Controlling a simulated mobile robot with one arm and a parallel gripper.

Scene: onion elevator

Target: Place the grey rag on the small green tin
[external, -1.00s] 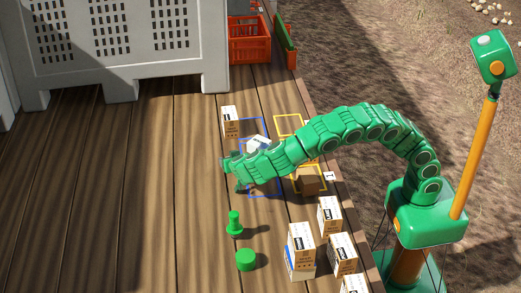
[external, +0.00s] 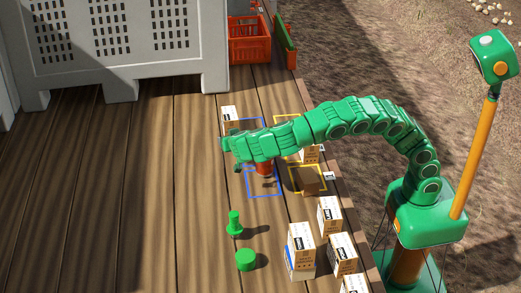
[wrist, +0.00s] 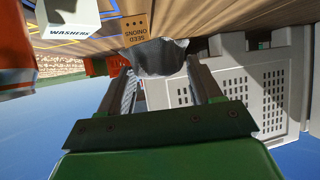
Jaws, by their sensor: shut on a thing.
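My gripper (external: 230,146) is over the deck beside the blue outlined squares. In the wrist view my gripper (wrist: 162,78) is shut on the grey rag (wrist: 159,57), which bunches up between and past the fingertips. In the external view I cannot make out the rag. A low green round tin (external: 246,260) stands on the planks toward the front, well apart from my gripper. A second green thing (external: 235,222), narrow with a wide foot, stands just behind the tin. My gripper is behind both of them.
An orange-red can (external: 264,169) stands under my arm. A seed onions box (external: 229,117) is behind my gripper. Several cartons (external: 300,247) stand at the front right. A large grey crate (external: 120,55) and a red crate (external: 250,38) are at the back. The left planks are clear.

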